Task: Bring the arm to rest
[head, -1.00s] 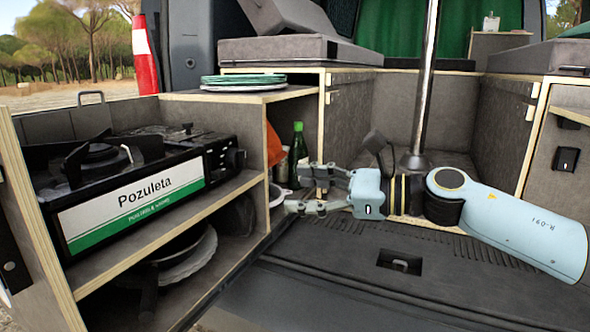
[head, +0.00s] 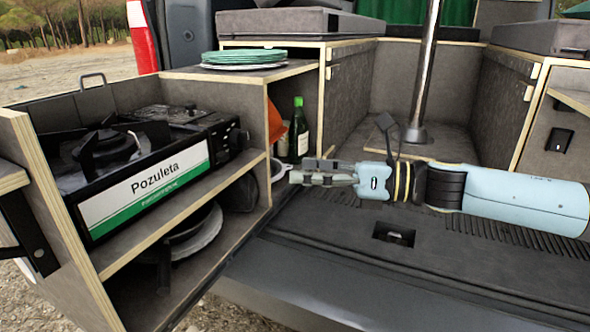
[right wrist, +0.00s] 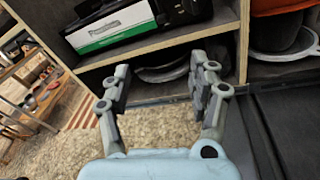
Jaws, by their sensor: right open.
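My right gripper (head: 318,173) comes in from the right in the head view, at the end of my pale blue right arm (head: 525,197). It is above the dark van floor (head: 400,262), to the right of the kitchen unit's shelves. In the right wrist view the two fingers of the right gripper (right wrist: 162,88) stand wide apart with nothing between them. They point toward the lower shelf of the kitchen unit (right wrist: 175,57). My left gripper is not in view.
A bottle (head: 299,130) stands in the side compartment close behind the gripper. A metal pole (head: 425,70) rises behind the arm.

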